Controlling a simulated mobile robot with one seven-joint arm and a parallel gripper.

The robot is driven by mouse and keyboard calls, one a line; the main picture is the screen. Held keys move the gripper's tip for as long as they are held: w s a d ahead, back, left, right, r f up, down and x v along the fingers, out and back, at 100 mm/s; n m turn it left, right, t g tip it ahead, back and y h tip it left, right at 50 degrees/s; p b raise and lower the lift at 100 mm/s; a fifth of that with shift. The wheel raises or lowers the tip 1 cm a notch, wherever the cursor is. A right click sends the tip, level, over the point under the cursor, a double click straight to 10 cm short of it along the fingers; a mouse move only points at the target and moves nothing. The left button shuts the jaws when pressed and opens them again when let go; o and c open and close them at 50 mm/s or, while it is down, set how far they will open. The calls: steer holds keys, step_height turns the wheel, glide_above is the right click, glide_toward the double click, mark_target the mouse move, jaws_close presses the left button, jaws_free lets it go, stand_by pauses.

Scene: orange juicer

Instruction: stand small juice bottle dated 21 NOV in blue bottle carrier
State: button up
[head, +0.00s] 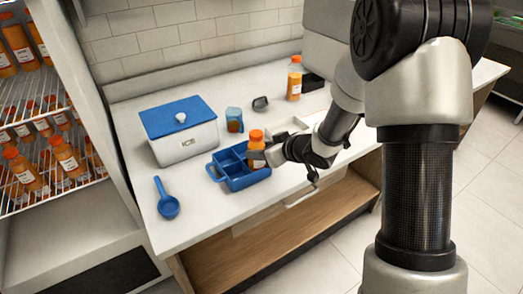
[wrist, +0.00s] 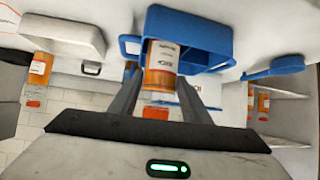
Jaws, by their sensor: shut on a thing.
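A small juice bottle (head: 257,147) with an orange cap is in my gripper (head: 268,155), at the right part of the blue bottle carrier (head: 231,183). In the head view the bottle looks upright, its lower part hidden by the carrier wall. In the wrist view, which is upside down, the bottle (wrist: 161,62) sits between the two fingers (wrist: 158,85), its base end at the carrier (wrist: 205,42). I cannot tell whether its base touches the carrier floor. The label text is too small to read. The carrier's other visible compartments look empty.
A white ICE box (head: 184,147) with a blue lid stands behind left, a blue scoop (head: 168,206) lies front left, and a blue cup (head: 234,121) stands behind the carrier. A taller juice bottle (head: 294,80) stands at the back. A fridge with bottles (head: 25,172) is at left.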

steer(key=o, duration=0.9)
steer(key=shift+f, duration=0.2)
steer(key=shift+c, duration=0.2)
steer(key=o, duration=0.4)
steer(key=shift+r, duration=0.2)
